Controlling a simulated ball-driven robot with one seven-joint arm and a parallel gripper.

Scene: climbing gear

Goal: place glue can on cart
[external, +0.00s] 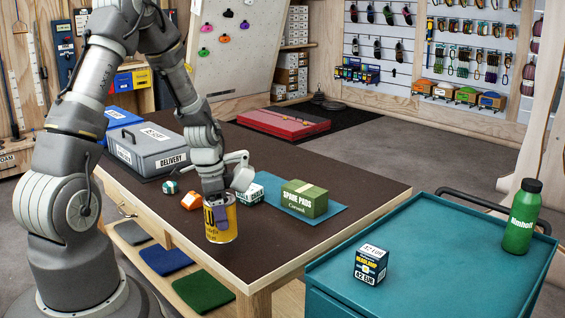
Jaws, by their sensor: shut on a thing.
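The glue can, a yellow can with a dark label (230,222), is upright near the front edge of the brown table (330,201). My gripper (217,205) is shut on the can at its upper left side. I cannot tell whether the can touches the tabletop or hangs just above it. The teal cart (405,285) stands at the lower right, apart from the table. On its top are a small dark headlamp box (370,264) and a green bottle with a black cap (521,220).
A green spare pads box (305,199) sits on a blue mat (338,212) right of the can. Small boxes (190,201) and a grey delivery case (150,150) lie on the table behind. The cart's middle is clear between the headlamp box and bottle; a dark handle (480,204) runs along its back.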

